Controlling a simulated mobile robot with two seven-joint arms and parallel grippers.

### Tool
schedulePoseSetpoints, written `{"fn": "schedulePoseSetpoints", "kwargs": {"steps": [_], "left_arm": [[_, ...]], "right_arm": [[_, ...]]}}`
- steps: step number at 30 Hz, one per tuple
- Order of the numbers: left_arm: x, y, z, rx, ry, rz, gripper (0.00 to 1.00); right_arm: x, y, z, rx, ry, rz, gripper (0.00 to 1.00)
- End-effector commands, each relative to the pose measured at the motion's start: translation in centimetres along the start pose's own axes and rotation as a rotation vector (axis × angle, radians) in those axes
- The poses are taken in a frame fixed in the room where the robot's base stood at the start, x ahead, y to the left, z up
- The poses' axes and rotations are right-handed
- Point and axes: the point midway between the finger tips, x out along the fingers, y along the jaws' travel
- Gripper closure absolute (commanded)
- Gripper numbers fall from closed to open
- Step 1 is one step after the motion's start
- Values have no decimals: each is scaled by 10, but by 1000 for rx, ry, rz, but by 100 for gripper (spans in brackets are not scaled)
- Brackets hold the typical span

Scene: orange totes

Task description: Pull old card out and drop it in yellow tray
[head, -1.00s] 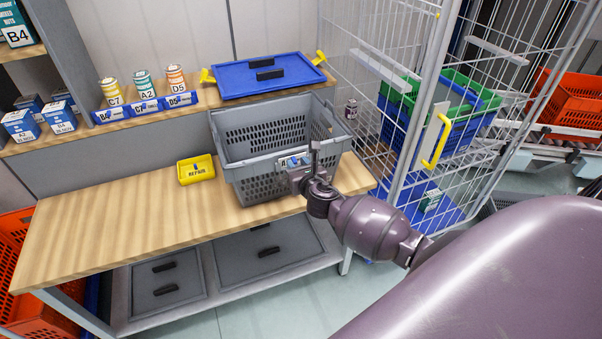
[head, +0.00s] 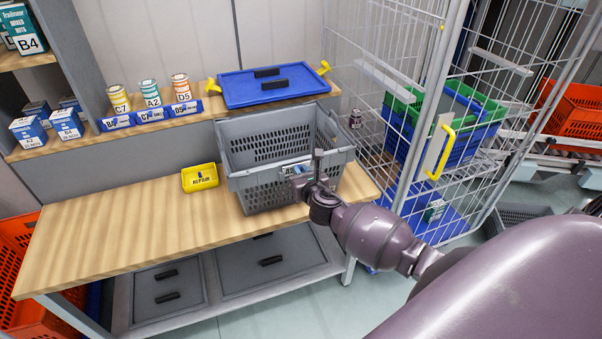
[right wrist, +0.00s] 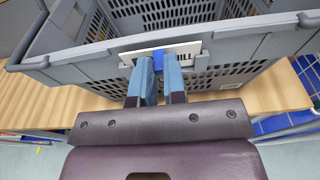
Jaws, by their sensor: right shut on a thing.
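A grey tote (head: 245,182) stands on the wooden bench. A white card (right wrist: 186,49) with a blue tab (right wrist: 158,60) is at the front of the tote, just below its rim, and looks slightly tilted. The card's label also shows small in the head view. My right gripper (right wrist: 160,68) has its blue fingers shut on the card's tab; in the head view it is at the tote's front wall (head: 299,174). I cannot tell how far the card sits in its holder. The yellow tray (head: 200,178), marked REPAIR, is on the bench left of the tote. My left gripper is not in view.
The bench top (head: 120,225) is clear left of the yellow tray. A shelf behind holds cans, blue label holders and a blue lid (head: 270,88) with yellow handles. A wire cage (head: 400,110) with a yellow handle stands close on the right.

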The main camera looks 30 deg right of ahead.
Motion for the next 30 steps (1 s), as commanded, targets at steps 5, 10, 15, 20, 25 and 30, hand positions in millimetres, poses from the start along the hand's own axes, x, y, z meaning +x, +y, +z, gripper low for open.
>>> {"fn": "schedulePoseSetpoints", "kwargs": {"steps": [5,10,15,20,25,30], "left_arm": [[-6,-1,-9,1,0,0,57],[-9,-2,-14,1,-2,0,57],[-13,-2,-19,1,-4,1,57],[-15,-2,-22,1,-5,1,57],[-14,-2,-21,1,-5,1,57],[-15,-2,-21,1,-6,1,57]], "right_arm": [[-3,0,10,0,-1,0,98],[-4,0,16,-1,0,0,98],[-6,0,22,-1,1,0,98],[-8,0,27,-1,0,0,98],[-10,0,33,-1,-2,0,98],[-12,0,40,-1,-2,0,98]]}}
